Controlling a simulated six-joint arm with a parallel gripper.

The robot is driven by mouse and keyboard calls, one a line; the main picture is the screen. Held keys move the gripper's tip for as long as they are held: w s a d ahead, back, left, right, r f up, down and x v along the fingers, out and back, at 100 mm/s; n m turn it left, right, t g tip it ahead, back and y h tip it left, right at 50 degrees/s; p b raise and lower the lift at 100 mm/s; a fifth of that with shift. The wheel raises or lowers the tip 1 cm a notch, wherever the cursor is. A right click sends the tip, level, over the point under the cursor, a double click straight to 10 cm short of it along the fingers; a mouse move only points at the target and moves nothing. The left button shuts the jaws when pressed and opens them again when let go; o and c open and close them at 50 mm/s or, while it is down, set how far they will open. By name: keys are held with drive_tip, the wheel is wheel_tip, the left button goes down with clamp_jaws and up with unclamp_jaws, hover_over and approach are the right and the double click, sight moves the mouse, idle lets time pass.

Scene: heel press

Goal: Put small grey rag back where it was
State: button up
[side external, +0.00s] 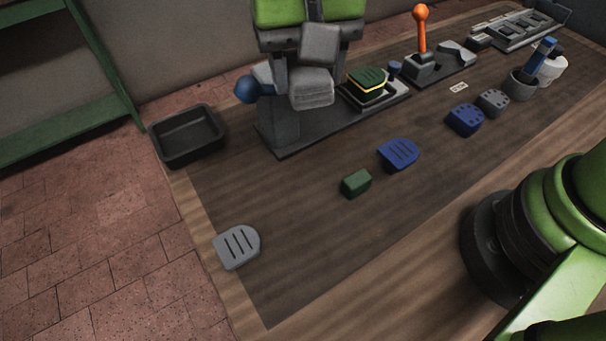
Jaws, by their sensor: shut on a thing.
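I cannot pick out a small grey rag for certain. A pale grey block-like piece (311,88) shows at the front of the press (281,118), and I cannot tell whether it is cloth or part of the press. A flat grey slotted heel piece (237,246) lies alone near the mat's left front corner; it looks rigid. My gripper is outside the view, so what it holds is hidden. Only my green and black base and arm links show at the right and bottom right.
A black tray (187,135) sits at the left edge. A blue slotted piece (398,153) and green block (356,182) lie mid-mat. Blue (464,119) and grey (492,101) holed pieces, a cup (519,85) and an orange lever (421,25) stand rightward.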

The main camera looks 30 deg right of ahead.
drive_tip(key=s+a+n, duration=0.4)
drive_tip(key=s, duration=0.2)
hover_over(302, 219)
wheel_tip(302, 219, down, 14)
drive_tip(key=shift+f, duration=2.4)
drive_tip(key=shift+f, duration=0.15)
drive_tip(key=o, duration=0.9)
drive_tip(key=shift+c, duration=0.2)
